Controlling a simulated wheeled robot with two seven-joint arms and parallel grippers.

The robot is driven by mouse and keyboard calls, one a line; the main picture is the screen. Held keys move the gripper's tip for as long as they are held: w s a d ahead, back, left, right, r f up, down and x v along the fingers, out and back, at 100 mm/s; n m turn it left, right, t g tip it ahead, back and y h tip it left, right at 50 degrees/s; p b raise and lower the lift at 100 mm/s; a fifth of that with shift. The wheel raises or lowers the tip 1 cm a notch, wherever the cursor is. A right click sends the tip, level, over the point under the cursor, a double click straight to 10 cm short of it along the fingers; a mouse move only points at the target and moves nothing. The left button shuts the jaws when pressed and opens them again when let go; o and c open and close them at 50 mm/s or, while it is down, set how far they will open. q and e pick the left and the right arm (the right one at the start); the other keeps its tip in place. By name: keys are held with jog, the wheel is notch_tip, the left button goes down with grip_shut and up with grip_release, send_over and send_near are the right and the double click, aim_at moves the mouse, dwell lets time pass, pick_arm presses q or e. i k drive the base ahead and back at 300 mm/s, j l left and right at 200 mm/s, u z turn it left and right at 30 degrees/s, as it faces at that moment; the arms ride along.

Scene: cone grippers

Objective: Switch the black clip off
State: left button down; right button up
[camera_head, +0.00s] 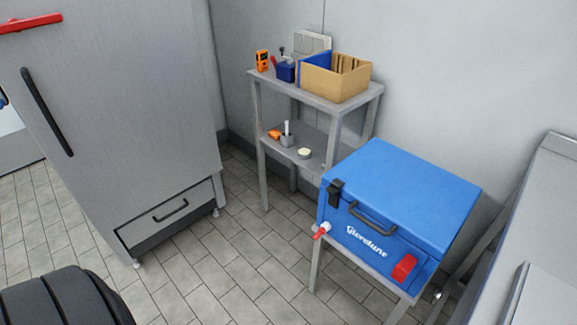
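The black clip (335,193) is on the front face of a blue cooler box (420,185), at the upper left corner just below the lid edge. It looks upright against the box; whether it is latched or loose is too small to tell. The lid is down. The box also has a dark front handle (372,217), a red piece (404,268) at the lower right and a red-and-white tap (322,231) at the lower left. Neither of my grippers is in view.
The cooler stands on a grey stand (317,262). A grey shelf (262,150) with a cardboard box (336,80) and small tools is behind it. A grey cabinet (120,110) is at left, a metal unit (545,230) at right. The tiled floor (235,270) between is clear.

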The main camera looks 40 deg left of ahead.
aim_at(334, 189)
jog(key=u, duration=0.85)
